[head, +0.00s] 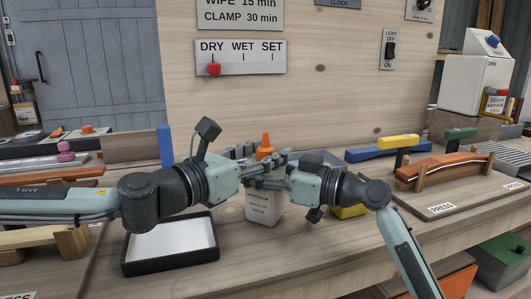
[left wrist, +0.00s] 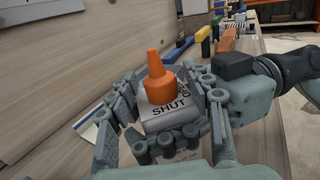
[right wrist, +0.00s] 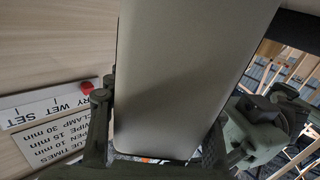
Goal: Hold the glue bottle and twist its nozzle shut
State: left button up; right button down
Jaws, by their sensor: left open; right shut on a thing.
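The white glue bottle (head: 263,210) stands upright, with its orange nozzle (head: 265,146) on top. In the left wrist view the nozzle (left wrist: 159,78) points up from a white top lettered SHUT, with other lettering partly hidden. My left gripper (head: 258,168) is open, its fingers to either side of the bottle's top around the nozzle, with no clear grip on it. My right gripper (head: 268,183) is shut on the bottle's body from the right. In the right wrist view the pale body (right wrist: 185,75) fills the space between the fingers. The fingers hide the bottle's upper part in the head view.
A black-rimmed tray (head: 170,267) lies in front of the bottle to the left. A yellow block (head: 349,211) is partly behind my right arm. A curved wooden piece (head: 445,171) in a press stands at the right. A wooden panel (head: 330,95) rises behind.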

pick_arm(q)
grip_shut()
jog(key=shift+m+g+h, duration=0.3)
jog(key=shift+g+h, duration=0.1)
jog(key=shift+h, duration=0.1)
jog(key=m+g+h, duration=0.2)
jog(key=m+g, duration=0.1)
jog(key=shift+d+g+h, duration=0.1)
jog(key=shift+g+h, duration=0.3)
jog(key=shift+m+g+h, duration=0.6)
jog(key=shift+m+g, duration=0.5)
jog(key=shift+g, duration=0.4)
